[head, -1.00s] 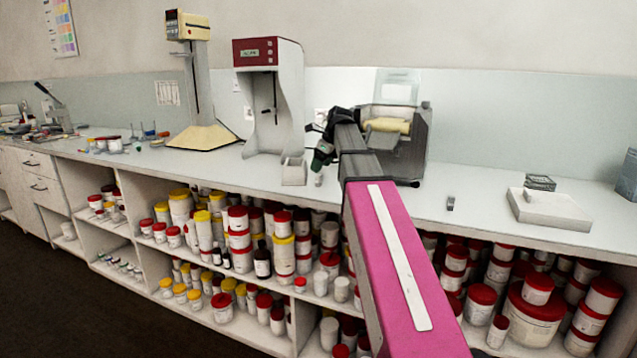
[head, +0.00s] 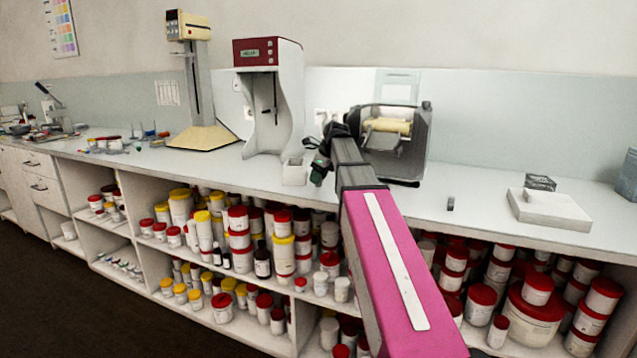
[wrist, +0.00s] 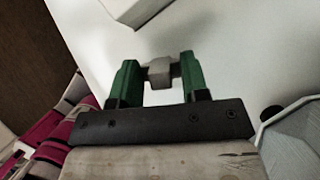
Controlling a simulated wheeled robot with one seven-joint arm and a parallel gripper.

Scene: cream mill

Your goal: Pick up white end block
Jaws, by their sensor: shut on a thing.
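The white end block (wrist: 160,72) shows in the wrist view as a small pale grey-white piece between my two green fingertips. My gripper (wrist: 158,75) is shut on it, with a finger touching each side. In the head view my gripper (head: 320,168) is low over the front part of the bench, just right of a small white open box. The block is not clearly seen there, hidden by my fingers. I cannot tell whether it is clear of the bench top.
The small white box (head: 294,172) stands close left of my gripper. The three-roll mill (head: 398,150) stands behind and right of it. A red-and-white machine (head: 270,95) is behind the box. A small grey piece (head: 451,203) and a white slab (head: 550,209) lie farther right, with clear bench between.

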